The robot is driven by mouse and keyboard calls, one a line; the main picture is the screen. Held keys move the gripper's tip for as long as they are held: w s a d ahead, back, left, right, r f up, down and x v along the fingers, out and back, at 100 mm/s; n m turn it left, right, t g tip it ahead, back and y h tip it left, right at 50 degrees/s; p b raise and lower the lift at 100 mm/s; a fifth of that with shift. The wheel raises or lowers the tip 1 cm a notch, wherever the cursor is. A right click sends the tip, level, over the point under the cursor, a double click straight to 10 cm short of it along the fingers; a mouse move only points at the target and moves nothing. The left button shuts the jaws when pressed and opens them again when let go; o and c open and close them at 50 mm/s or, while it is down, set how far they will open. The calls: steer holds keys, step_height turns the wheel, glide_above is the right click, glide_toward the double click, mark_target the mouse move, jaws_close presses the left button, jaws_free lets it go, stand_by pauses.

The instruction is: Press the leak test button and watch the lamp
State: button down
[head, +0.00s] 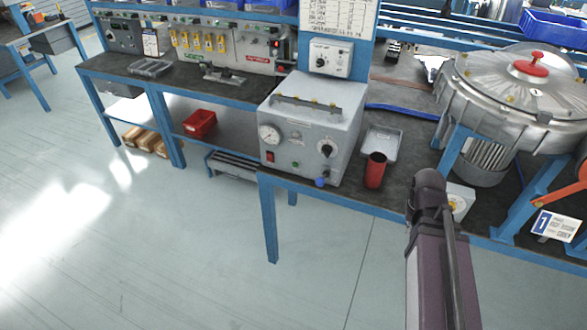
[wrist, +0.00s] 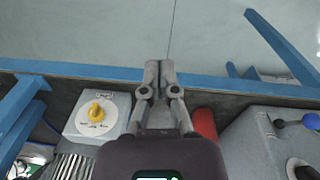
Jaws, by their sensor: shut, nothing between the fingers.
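A grey test box (head: 310,125) stands on the bench, with a round gauge (head: 269,134), a red rocker switch (head: 270,157), a small green spot (head: 295,165), a black knob (head: 327,150) and a blue ball knob (head: 320,182) on its front. I cannot tell which part is the leak test button or the lamp; no labels are readable. In the wrist view, part of the box (wrist: 255,150) shows at the lower right. My gripper (wrist: 160,64) is shut and empty, over the bench's front edge, apart from the box. In the head view my arm hides the fingers.
A red cup (head: 375,170) stands right of the box, before a grey tray (head: 382,142). A small box with a yellow knob (wrist: 95,110) lies left of my gripper in the wrist view. A large blower (head: 520,95) fills the right. The floor (head: 190,250) is clear.

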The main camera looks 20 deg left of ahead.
mark_target(295, 164)
steer(key=w+a+f+n+t+h+b, duration=0.1)
steer(key=w+a+f+n+t+b, duration=0.15)
steer(key=w+a, duration=0.45)
steer(key=w+a+f+n+t+h+b, duration=0.1)
steer(key=w+a+f+b, duration=0.2)
steer(key=a, duration=0.7)
steer(key=a+n+t+b, duration=0.4)
steer(key=a+n+b, duration=0.1)
steer(key=a, duration=1.9)
steer(key=shift+s+a+f+t, duration=0.3)
steer(key=shift+s+a+t, duration=0.05)
steer(key=shift+s+a, duration=0.1)
steer(key=shift+w, duration=0.2)
steer(key=shift+w+d, duration=0.2)
steer(key=shift+w, duration=1.9)
steer(key=shift+w+d, duration=0.2)
steer(key=shift+w, duration=1.9)
steer(key=shift+w+d, duration=0.1)
steer(key=shift+w, duration=0.7)
steer(key=shift+s, duration=0.8)
